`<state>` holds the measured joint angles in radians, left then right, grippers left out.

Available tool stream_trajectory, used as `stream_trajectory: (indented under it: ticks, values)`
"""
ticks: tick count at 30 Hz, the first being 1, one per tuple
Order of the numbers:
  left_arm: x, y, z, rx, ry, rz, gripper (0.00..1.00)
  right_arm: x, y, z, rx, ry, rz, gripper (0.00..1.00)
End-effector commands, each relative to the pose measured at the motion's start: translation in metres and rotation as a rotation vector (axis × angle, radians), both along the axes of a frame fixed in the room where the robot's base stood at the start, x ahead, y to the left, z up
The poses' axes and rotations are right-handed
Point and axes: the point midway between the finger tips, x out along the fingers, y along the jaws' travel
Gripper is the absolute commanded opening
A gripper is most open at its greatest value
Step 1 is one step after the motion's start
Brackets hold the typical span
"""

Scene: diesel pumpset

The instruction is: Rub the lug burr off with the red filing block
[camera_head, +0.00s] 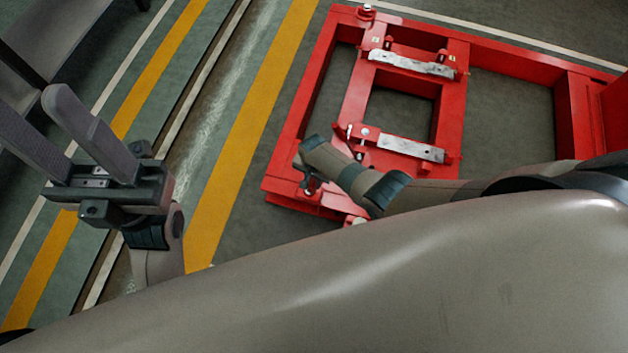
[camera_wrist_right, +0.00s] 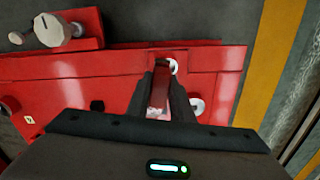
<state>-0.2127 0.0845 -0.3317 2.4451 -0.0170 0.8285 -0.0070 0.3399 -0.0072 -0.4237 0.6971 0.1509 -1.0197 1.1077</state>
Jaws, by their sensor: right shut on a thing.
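My right gripper (camera_wrist_right: 162,80) is shut on the dark red filing block (camera_wrist_right: 180,100), which shows between its fingers in the right wrist view. The block's far end is over or against the red frame (camera_wrist_right: 60,85), close to a pale round hole or ring (camera_wrist_right: 174,66). I cannot tell whether it touches there. The lug burr cannot be made out. In the head view my right gripper (camera_head: 310,184) points down at the left edge of the red frame (camera_head: 335,55), mostly hidden under my wrist. My left gripper (camera_head: 42,118) is open and empty over the floor at left.
Two grey metal plates lie on the frame, an upper one (camera_head: 412,64) and a lower one (camera_head: 410,148), with bolts around them. A second pale ring (camera_wrist_right: 196,106) is near my right fingers. Green floor with yellow stripes (camera_head: 245,140) lies clear left of the frame.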

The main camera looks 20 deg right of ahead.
Motion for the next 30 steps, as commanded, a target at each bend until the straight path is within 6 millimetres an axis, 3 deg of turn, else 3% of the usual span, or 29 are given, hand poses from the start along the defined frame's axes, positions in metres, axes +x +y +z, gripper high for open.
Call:
stream_trajectory:
  ticks: [3,10,23,30]
  values:
    - [0.0,0.0,0.015,0.0,0.0,0.0,0.46,0.0,0.0,0.014,0.001,0.0,-0.001,0.02]
    - [0.0,0.0,0.029,0.0,0.0,0.0,0.46,0.0,0.0,0.028,0.001,0.0,0.0,0.02]
    - [0.0,0.0,0.028,0.0,0.0,0.0,0.46,0.001,0.001,0.028,0.001,-0.001,0.001,0.02]
    - [0.0,0.0,0.021,0.0,0.0,0.0,0.46,0.008,0.011,0.027,0.001,-0.003,0.001,0.02]
